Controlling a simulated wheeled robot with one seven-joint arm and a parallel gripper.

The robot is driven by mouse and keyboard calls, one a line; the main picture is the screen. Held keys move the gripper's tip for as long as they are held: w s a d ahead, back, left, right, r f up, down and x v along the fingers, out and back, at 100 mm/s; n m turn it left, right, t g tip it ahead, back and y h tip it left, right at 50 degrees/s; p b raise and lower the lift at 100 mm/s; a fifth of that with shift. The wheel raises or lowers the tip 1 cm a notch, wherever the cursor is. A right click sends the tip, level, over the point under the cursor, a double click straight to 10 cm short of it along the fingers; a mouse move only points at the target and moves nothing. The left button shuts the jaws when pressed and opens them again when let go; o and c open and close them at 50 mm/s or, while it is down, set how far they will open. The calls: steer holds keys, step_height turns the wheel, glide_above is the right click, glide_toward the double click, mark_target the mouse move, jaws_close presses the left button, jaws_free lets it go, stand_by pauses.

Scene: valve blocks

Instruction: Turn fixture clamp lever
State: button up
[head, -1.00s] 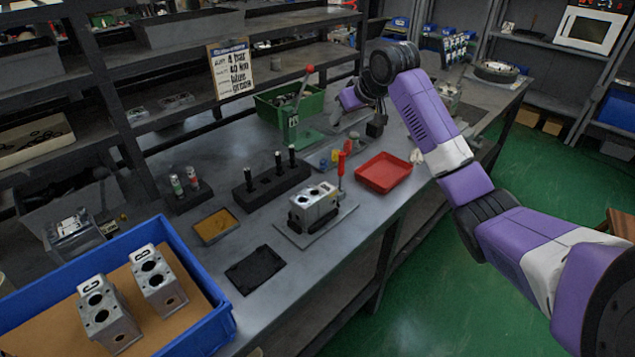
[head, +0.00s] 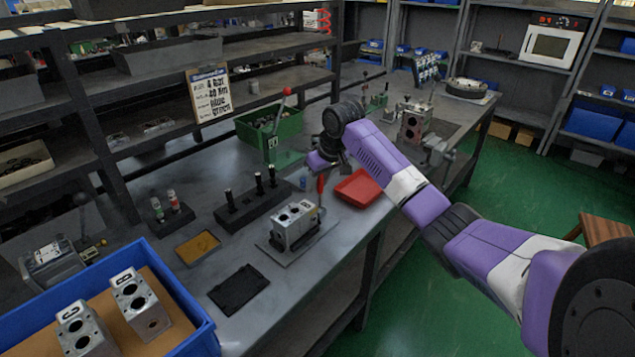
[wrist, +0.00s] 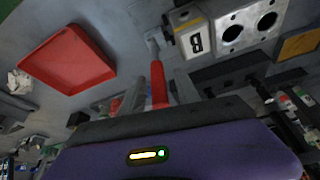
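The fixture clamp lever (head: 320,184) has a red handle and stands nearly upright at the right side of the fixture plate (head: 268,249). A silver valve block (head: 293,226) sits on that plate. In the wrist view the lever's red handle (wrist: 158,84) lies between my two grey fingers, and the block (wrist: 228,30) with its "B" label is just to the right. My gripper (wrist: 159,76) appears open, with gaps seen beside the handle. In the head view my gripper is just above the lever, its fingers too small to make out.
A red tray (head: 359,188) lies right of the lever. A black holder with upright black pins (head: 248,204) is left of the block. A black mat (head: 238,289) lies in front.

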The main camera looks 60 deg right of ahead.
steer(key=shift+w+f, duration=0.1)
steer(key=shift+f, duration=0.1)
jaws_close()
stand_by(1.3)
